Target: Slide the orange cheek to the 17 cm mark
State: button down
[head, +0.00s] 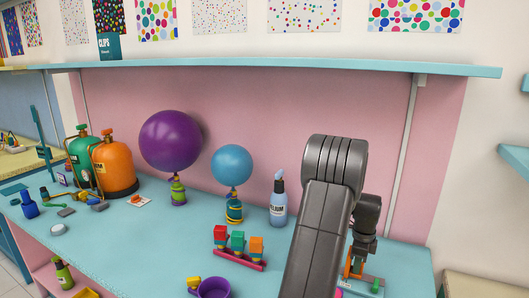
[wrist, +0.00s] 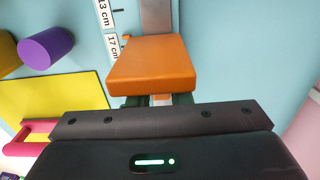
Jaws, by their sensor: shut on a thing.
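The orange cheek (wrist: 152,68) is a block in the middle of the wrist view, on a grey rail (wrist: 157,18). My gripper (wrist: 150,100) is shut on the cheek from the near side; its fingertips are largely hidden beneath the block and the dark gripper body. The 17 cm label (wrist: 112,45) lies just left of the cheek's far edge, and the 13 cm label (wrist: 104,13) is farther up. The cheek's far edge looks about level with the 17 cm tick, but its height makes this hard to judge. In the head view, my arm partly hides the cheek (head: 347,268).
A rack (head: 238,262) with red, green and orange blocks and a purple cup (head: 213,288) stand left of my arm. A yellow sheet (wrist: 50,105) lies left of the cheek.

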jog(key=shift+s+d, duration=0.25)
jog(key=shift+d, duration=0.25)
jog(key=c, duration=1.3)
grip_release()
jog(key=shift+r, duration=0.1)
jog(key=shift+r+p, duration=3.5)
jog(key=shift+r, duration=3.35)
jog(key=shift+f+b, duration=1.65)
jog(key=shift+f, duration=2.25)
